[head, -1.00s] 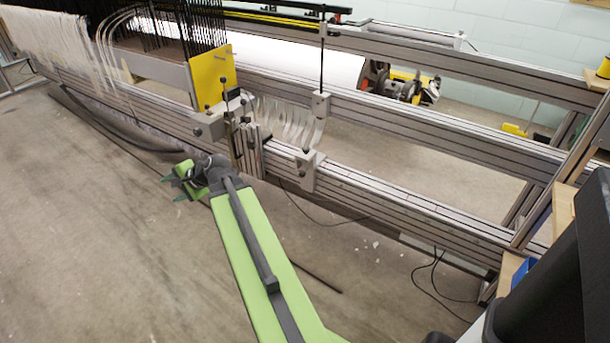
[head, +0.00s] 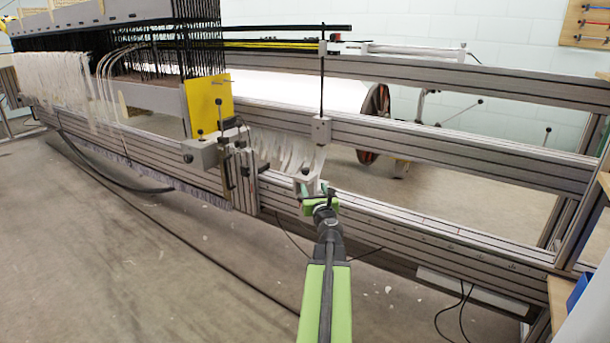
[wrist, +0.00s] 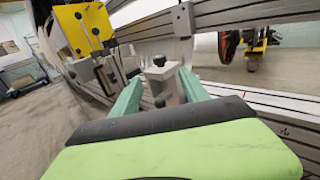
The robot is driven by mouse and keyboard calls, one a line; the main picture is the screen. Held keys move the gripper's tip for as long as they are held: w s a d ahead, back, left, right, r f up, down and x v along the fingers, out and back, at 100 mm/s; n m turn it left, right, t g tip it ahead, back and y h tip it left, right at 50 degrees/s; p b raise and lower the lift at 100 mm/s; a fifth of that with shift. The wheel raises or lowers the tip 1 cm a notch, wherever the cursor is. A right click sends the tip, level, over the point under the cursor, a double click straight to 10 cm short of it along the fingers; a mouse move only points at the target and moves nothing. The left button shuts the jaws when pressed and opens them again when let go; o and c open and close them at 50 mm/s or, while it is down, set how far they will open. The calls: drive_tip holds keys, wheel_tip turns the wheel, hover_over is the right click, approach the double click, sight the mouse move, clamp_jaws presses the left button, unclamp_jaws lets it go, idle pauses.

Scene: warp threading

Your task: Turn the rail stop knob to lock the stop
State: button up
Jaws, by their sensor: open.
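The rail stop (wrist: 162,73) is a pale grey block on the front rail, seen in the wrist view between my fingers. A small black knob (wrist: 159,60) sits on its top, and another black knob (wrist: 159,102) shows lower on its near side. In the head view the stop (head: 309,179) is partly hidden behind my gripper (head: 318,195). My gripper is open, with one green finger to each side of the lower knob in the wrist view. I cannot tell whether either finger touches the stop or a knob.
The long grooved rail (head: 430,228) runs right from the stop. Left of it are a clamp block (head: 200,153) and a yellow plate (head: 208,105). A thin black upright rod (head: 322,75) stands behind the stop. The floor in front is mostly clear, with a black hose lying left.

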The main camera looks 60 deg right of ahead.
sight(306, 171)
drive_tip(key=x, duration=1.6)
drive_tip(key=shift+w, duration=0.1)
drive_tip(key=shift+c, duration=0.3)
clamp_jaws()
